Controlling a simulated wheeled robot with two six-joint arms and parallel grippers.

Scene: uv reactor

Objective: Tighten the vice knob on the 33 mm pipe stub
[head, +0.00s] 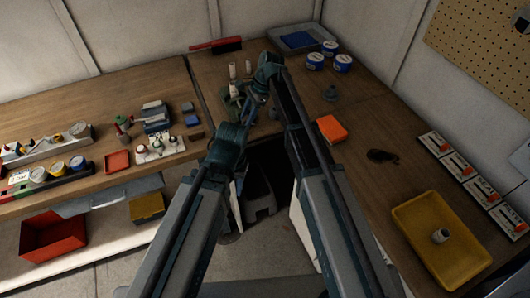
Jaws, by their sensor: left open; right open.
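A dark green vice (232,103) stands at the corner of the workbench, largely hidden behind my arms. Its knob and any stub in its jaws are too small and covered to make out. My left gripper (250,110) is open close to the vice, at its right side in the picture. My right gripper (256,92) is open just above it, also close to the vice. Contact with the vice cannot be told. A short pale pipe piece (440,236) stands in the yellow tray (401,219) at the right.
Two small white cylinders (248,67) stand behind the vice. Blue-and-white tubs (342,63) and a grey tray (274,37) are at the back. An orange box (331,129) lies right of my arms. Small tools and blocks crowd the left bench; the right bench's middle is mostly clear.

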